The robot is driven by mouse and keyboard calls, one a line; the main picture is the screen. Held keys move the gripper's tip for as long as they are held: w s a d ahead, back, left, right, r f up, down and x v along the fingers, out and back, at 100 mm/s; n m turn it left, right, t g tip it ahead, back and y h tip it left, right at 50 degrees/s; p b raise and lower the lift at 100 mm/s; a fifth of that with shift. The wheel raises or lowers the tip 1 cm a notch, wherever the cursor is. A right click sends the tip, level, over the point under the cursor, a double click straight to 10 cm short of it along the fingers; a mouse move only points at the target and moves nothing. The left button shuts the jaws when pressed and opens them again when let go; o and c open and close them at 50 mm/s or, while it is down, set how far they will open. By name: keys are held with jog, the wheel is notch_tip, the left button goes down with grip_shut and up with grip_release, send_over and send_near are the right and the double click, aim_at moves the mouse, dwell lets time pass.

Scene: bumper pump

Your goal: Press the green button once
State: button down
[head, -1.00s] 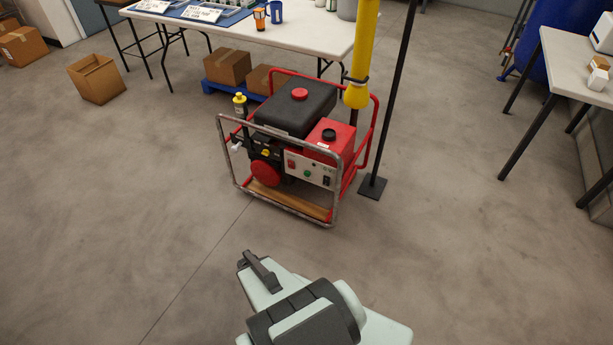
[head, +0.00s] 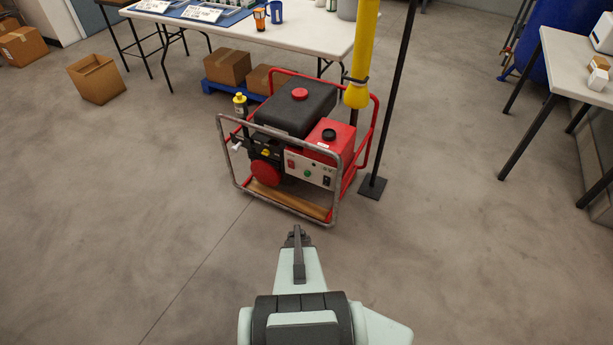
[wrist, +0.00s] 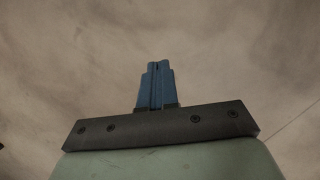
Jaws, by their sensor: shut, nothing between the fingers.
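The green button (head: 307,173) is a small round spot on the light control panel (head: 311,169) of a red and black pump machine (head: 296,140). The machine stands on the floor inside a tube frame. My gripper (head: 297,232) is in front of and below the machine in the head view, pointing towards it and apart from it. In the wrist view my gripper (wrist: 157,66) shows its blue fingers shut together with nothing between them, over bare floor. The button is out of the wrist view.
The frame's front tube (head: 281,209) runs low before the panel, with a wooden bar beside it. A yellow hose (head: 361,50) and a black pole (head: 397,95) stand at the machine's right. A white table (head: 310,32) is behind. The floor in front is clear.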

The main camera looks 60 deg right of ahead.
aim_at(307, 174)
jog(key=w+d+f+n+t+h, duration=0.2)
jog(key=w+d+t+h, duration=0.15)
jog(key=d, duration=0.75)
jog(key=w+d+f+n+t+h, duration=0.15)
jog(key=w+d+h, duration=0.35)
jog(key=d, duration=0.6)
jog(key=w+d+r+n+t+h, duration=0.5)
jog(key=w+r+n+t, duration=0.3)
jog(key=r, duration=0.4)
jog(key=w+t, duration=0.1)
jog(key=w, duration=0.1)
jog(key=shift+w+r+t, duration=0.35)
jog(key=shift+r+t, duration=0.05)
jog(key=d, duration=0.8)
jog(key=shift+d, duration=0.35)
jog(key=shift+d, duration=0.2)
jog(key=shift+d, duration=0.25)
